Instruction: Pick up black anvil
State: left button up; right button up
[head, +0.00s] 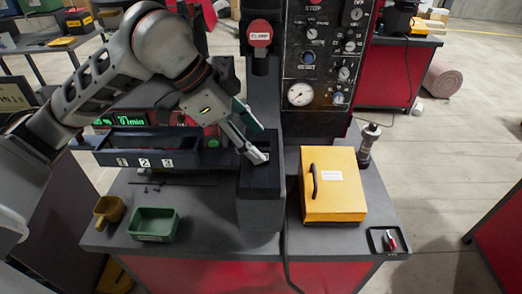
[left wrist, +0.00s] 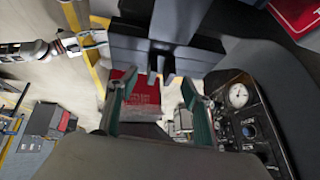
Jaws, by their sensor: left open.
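My left gripper (head: 256,143) is open at the black press column in the head view, just above its dark block-like base (head: 260,185). In the left wrist view its two green fingers (left wrist: 158,77) stand apart. A dark stepped part with short prongs (left wrist: 160,62) lies ahead of and between the fingertips. It may be the black anvil, but I cannot tell for sure. I cannot tell whether the fingers touch it. In the head view the gripper and arm partly hide this spot. My right gripper is not in view.
A yellow box with a handle (head: 334,186) sits right of the press. A dark bin numbered 1 2 3 (head: 150,160), a green tray (head: 154,224) and a yellow scoop (head: 108,211) are left. A gauge panel (head: 318,70) rises behind. The grey front tabletop is partly clear.

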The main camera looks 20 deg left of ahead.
pick_arm(q)
jog(key=shift+x, duration=0.9)
grip_shut()
jog(key=shift+w+a+r, duration=0.1)
jog(key=shift+w+r, duration=0.05)
jog(key=shift+r, duration=0.05)
